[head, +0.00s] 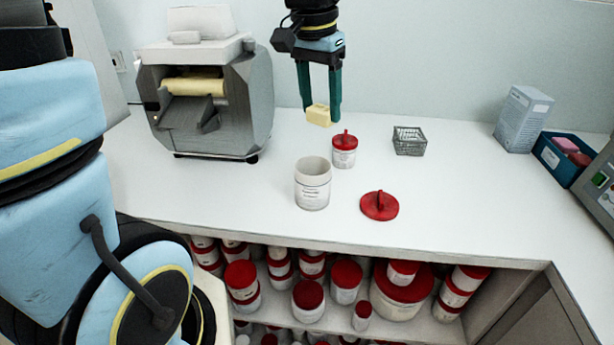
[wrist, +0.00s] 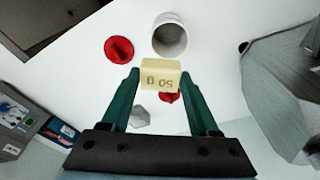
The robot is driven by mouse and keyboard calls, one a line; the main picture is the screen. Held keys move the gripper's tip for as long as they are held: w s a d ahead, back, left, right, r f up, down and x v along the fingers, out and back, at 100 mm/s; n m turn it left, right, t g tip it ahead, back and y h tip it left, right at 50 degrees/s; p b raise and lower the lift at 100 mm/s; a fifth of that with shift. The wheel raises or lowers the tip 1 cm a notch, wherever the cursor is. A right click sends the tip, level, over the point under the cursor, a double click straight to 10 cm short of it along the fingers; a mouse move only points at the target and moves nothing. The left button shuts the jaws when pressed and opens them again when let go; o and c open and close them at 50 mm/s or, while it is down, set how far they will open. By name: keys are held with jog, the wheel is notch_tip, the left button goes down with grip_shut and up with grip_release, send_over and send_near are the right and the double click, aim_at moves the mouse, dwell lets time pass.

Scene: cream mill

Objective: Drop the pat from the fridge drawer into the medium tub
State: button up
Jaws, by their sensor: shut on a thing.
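My gripper (head: 321,112) is shut on a pale yellow pat (head: 319,115) and holds it above the counter. In the wrist view the pat (wrist: 161,75) sits between the green fingertips and shows "50 g" upside down. The open white tub (head: 312,184) stands upright on the counter, to the front of the pat; it also shows in the wrist view (wrist: 170,38). A red lid (head: 380,205) with a handle lies beside it to the right. A smaller tub (head: 344,150) with its red lid on stands behind the open tub.
A grey mill machine (head: 205,95) stands at the back left. A wire basket (head: 409,141) is right of the tubs. A blue bin (head: 562,155) and a carton (head: 523,118) are at the far right. Several red-lidded tubs (head: 308,296) fill the shelf below. The front counter is mostly clear.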

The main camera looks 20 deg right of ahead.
jog(key=shift+f+b, duration=2.45)
jog(key=shift+f, duration=0.5)
jog(key=o, duration=1.4)
notch_tip(320, 180, up, 11)
jog(key=b, duration=0.1)
send_over(319, 124)
jog(key=shift+w+a+f, duration=0.1)
jog(key=shift+w+a, duration=0.05)
jog(key=shift+a, duration=0.2)
